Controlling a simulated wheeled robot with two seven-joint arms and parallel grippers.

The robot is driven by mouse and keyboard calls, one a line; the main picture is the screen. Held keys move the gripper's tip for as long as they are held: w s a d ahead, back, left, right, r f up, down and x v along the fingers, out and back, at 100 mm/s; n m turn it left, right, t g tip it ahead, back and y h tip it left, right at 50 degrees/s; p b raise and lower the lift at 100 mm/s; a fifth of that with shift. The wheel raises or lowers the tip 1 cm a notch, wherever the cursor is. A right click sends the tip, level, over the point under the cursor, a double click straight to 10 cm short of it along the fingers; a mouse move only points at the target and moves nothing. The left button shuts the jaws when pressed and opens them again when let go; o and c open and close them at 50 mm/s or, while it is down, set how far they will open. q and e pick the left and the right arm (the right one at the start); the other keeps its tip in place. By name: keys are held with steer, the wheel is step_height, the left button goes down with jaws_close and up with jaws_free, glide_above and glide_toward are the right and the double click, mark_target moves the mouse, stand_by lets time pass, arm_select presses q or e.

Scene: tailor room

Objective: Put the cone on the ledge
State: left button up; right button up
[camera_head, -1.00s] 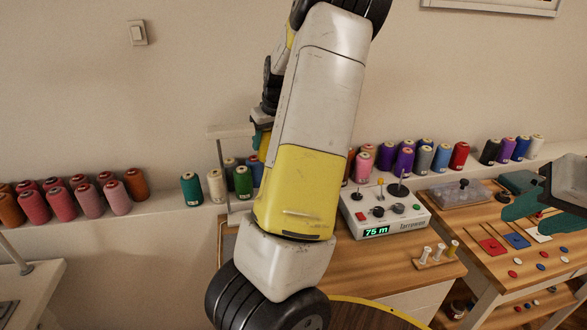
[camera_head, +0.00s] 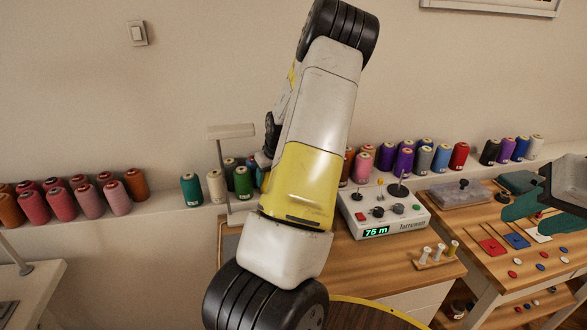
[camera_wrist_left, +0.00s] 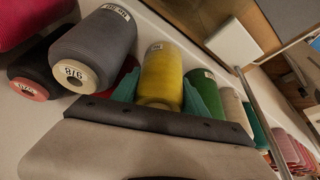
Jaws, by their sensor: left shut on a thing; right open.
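The yellow cone (camera_wrist_left: 162,75) is between the teal fingers of my left gripper (camera_wrist_left: 164,93) in the left wrist view, and the gripper is shut on it. In the head view my left arm hides this cone and most of that gripper, low by the thread row. The ledge (camera_head: 160,217) runs along the wall and bears rows of thread cones. Whether the held cone touches the ledge cannot be told. My right gripper (camera_head: 512,198) is open and empty above the right table, its teal fingers partly in view.
Close to the held cone are a grey cone (camera_wrist_left: 95,48) and a green cone (camera_wrist_left: 203,92). A cream cone (camera_head: 216,186) and a teal cone (camera_head: 192,189) stand on the ledge. The counter machine (camera_head: 385,215) stands on the table. Bare ledge shows left of the teal cone.

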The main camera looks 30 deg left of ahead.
arm_select(q)
steer(key=o, duration=1.3)
steer(key=shift+f, duration=0.1)
steer(key=shift+c, duration=0.2)
steer(key=v, duration=1.2)
steer(key=s+d+r+m+t+h, duration=0.1)
steer(key=d+h, duration=0.1)
steer(key=d, duration=0.3)
steer(key=s+d+r+m+h, duration=0.1)
steer(key=s+d+m+h, duration=0.1)
steer(key=d, duration=0.4)
steer(key=s+d+r+m+t+h, duration=0.1)
steer(key=s+d+r+m, duration=0.4)
steer(key=s+d+r, duration=0.2)
steer(key=s+d+r+m+t+h, duration=0.1)
steer(key=s+d+r+m, duration=0.4)
steer(key=s+d, duration=0.5)
steer(key=shift+s+d+r+t, duration=0.35)
steer(key=shift+s+r+t, duration=0.2)
steer(key=shift+r, duration=0.4)
